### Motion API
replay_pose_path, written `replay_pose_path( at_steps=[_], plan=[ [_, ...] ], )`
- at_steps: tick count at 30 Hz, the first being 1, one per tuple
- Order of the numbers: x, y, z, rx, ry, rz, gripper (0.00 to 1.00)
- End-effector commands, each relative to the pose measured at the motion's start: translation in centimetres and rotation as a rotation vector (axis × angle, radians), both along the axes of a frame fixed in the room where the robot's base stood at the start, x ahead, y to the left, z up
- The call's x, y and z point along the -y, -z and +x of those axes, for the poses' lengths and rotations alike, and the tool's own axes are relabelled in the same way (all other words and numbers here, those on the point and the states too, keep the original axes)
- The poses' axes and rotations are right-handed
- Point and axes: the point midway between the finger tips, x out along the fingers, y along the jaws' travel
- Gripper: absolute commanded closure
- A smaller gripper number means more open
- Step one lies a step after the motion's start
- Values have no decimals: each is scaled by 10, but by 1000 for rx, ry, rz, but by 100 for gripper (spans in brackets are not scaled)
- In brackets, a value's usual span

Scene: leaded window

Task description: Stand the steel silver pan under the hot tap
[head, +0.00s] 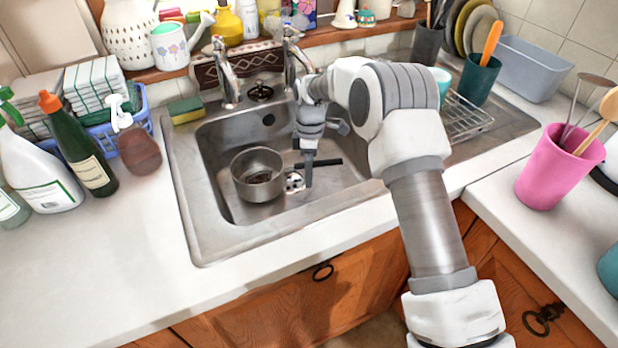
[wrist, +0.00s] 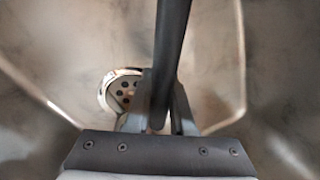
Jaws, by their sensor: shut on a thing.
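The steel silver pan (head: 259,190) is upright in the sink basin (head: 215,150), left of the drain. Its dark handle (head: 329,163) points right across the basin and also crosses the wrist view (wrist: 173,40). My gripper (head: 308,172) reaches down into the basin and is shut on the handle. In the wrist view, its fingers (wrist: 160,112) sit on either side of the handle. Two taps stand behind the basin, a left one (head: 226,75) and a right one (head: 292,55). I cannot tell which is hot. Whether the pan touches the basin floor is unclear.
The drain (head: 294,182) also shows in the wrist view (wrist: 122,92). A sponge (head: 186,109) lies at the sink's left rim. Bottles, including a green one (head: 80,150), crowd the left counter. A wire rack (head: 462,117) is right of the basin. The front left counter is clear.

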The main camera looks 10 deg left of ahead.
Motion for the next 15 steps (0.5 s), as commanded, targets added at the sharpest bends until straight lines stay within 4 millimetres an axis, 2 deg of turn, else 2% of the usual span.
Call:
replay_pose_path(
  at_steps=[2,8,9,13,15],
  plan=[
    [0,9,0,1,0,1,100],
    [0,9,0,2,0,1,100],
    [0,10,0,1,0,0,70],
    [0,10,0,1,0,0,48],
    [0,10,0,1,0,0,48]
  ],
)
